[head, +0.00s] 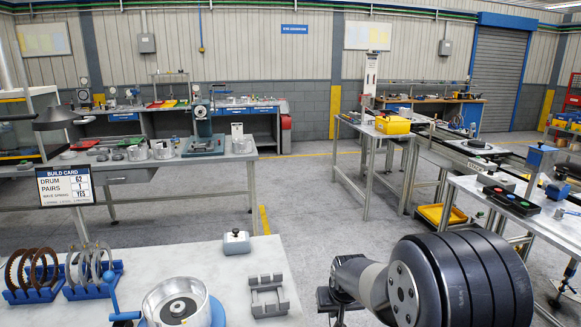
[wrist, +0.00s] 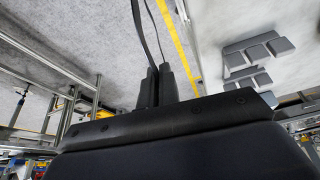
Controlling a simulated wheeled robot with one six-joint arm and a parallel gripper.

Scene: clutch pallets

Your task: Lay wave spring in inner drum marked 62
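My gripper (wrist: 157,86) shows in the wrist view with its two dark fingers close together. A thin dark curved strand pair, which looks like the wave spring (wrist: 153,28), runs from the fingertips out of the picture's top. Most of it is hidden or out of view. In the head view my gripper is at the lower middle, right of the near bench, with the spring not discernible. A silver drum (head: 207,304) with a central hub sits in a blue fixture at the bench's front edge, partly cut off. No 62 is readable on it.
On the near bench (head: 215,262), blue racks (head: 92,288) hold brown and steel rings. The build card (head: 65,185) reads drum 62. Open floor lies beyond.

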